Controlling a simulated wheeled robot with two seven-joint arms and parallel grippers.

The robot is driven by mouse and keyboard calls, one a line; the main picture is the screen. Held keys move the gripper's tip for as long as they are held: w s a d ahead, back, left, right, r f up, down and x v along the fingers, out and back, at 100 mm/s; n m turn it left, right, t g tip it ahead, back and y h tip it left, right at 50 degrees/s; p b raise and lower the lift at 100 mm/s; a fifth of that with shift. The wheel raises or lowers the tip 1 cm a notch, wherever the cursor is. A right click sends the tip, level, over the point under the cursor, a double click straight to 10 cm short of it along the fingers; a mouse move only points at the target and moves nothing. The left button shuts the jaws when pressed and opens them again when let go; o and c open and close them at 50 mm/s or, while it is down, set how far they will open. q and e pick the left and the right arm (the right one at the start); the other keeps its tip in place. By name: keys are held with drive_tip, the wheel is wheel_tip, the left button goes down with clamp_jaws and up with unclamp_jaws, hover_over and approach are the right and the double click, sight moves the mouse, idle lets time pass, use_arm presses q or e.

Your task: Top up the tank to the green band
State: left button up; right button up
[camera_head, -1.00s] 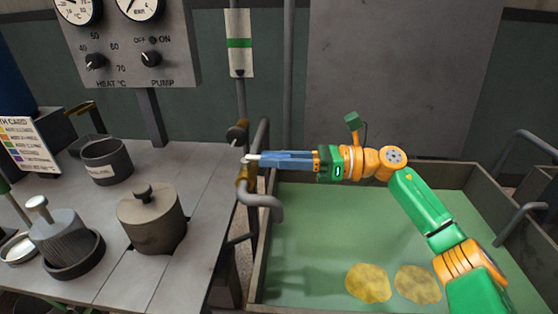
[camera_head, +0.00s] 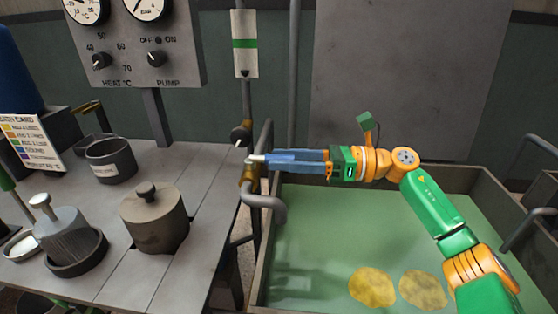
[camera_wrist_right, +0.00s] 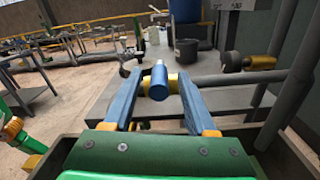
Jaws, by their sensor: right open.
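The tank (camera_head: 350,210) holds green liquid with two yellowish patches in it. A white gauge plate (camera_head: 244,60) with a green band (camera_head: 245,43) hangs behind its left corner; a small dark mark sits below the band. Brass-collared pipework with a grey spout (camera_head: 268,203) stands at the tank's left edge. My right gripper (camera_head: 266,158) is at this pipework, its blue fingers apart. In the right wrist view a blue-grey handle end with a yellow collar (camera_wrist_right: 158,82) shows between the fingertips; contact cannot be told. My left gripper is out of view.
A dark-knobbed valve (camera_head: 240,134) is close to my right fingertips. The bench at left carries a lidded pot (camera_head: 155,218), a dark cup (camera_head: 110,160) and a ribbed metal piece (camera_head: 65,235). A heat and pump panel (camera_head: 140,45) stands behind.

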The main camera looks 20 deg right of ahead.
drive_tip(key=b+v, duration=0.1)
drive_tip(key=v, duration=0.4)
drive_tip(key=shift+s+d, duration=0.15)
drive_tip(key=shift+d, duration=0.2)
drive_tip(key=shift+r, duration=0.1)
